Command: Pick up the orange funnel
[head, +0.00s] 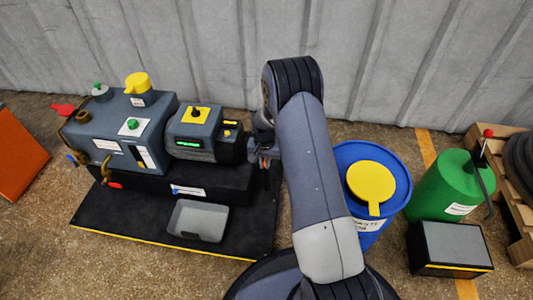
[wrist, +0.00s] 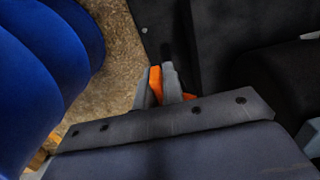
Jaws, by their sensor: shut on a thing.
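My gripper (wrist: 163,83) is shut on the orange funnel (wrist: 155,80) in the wrist view. Only a narrow orange strip of the funnel shows between and beside the grey fingers; the rest is hidden by the fingers and the gripper body. The funnel cannot be made out clearly there.
A corrugated wall closes the back.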

